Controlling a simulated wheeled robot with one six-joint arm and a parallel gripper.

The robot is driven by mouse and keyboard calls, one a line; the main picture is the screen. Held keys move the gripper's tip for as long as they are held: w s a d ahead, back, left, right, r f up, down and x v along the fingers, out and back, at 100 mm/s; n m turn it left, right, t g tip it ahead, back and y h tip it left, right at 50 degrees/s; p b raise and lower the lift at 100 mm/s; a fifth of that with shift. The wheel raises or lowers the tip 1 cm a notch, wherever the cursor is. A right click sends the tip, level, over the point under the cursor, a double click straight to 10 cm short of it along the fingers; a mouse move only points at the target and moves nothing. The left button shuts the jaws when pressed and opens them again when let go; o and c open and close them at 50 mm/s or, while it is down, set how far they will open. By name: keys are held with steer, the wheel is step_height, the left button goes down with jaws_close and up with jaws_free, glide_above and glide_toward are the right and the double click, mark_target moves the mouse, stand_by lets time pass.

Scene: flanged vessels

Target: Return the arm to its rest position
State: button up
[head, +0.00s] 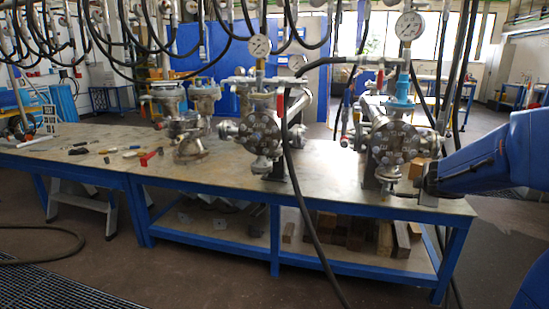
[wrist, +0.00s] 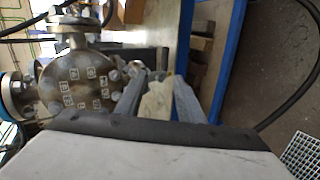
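My gripper (wrist: 160,88) is at the right end of the workbench in the head view, low beside the right flanged vessel (head: 395,143). My blue arm (head: 485,165) reaches in from the right edge. In the wrist view the two grey fingers stand apart, with a pale beige piece (wrist: 156,103) showing between them. I cannot tell whether they grip it or it only lies between or behind them. The bolted round flange (wrist: 80,85) of a vessel is close to the left of the fingers.
The bench top (head: 330,190) has bare room at its front. A middle vessel (head: 262,130) stands further left, with hand tools (head: 130,154) beyond. Black hoses hang from above, one (head: 300,200) crossing the bench front. Wooden blocks (head: 360,235) lie on the lower shelf.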

steer(key=s+a+r+m+g+h, duration=0.1)
steer(key=s+a+m, duration=0.3)
steer(key=s, duration=0.4)
steer(key=s+a+r+m+g+h, duration=0.1)
steer(key=s+a+r+m, duration=0.2)
steer(key=s, duration=0.6)
steer(key=s+a+f+m+g+y, duration=0.2)
steer(key=s+a+f, duration=0.3)
steer(key=s+a, duration=0.4)
steer(key=s+a+f+m+g+y, duration=0.2)
steer(key=s+a+f+m+y, duration=0.1)
steer(key=s+a, duration=0.6)
steer(key=s+f+y, duration=0.1)
steer(key=s+f, duration=0.1)
steer(key=s, duration=0.1)
steer(key=shift+s+f+m, duration=0.2)
steer(key=shift+s+m, duration=0.2)
steer(key=shift+w+d, duration=0.1)
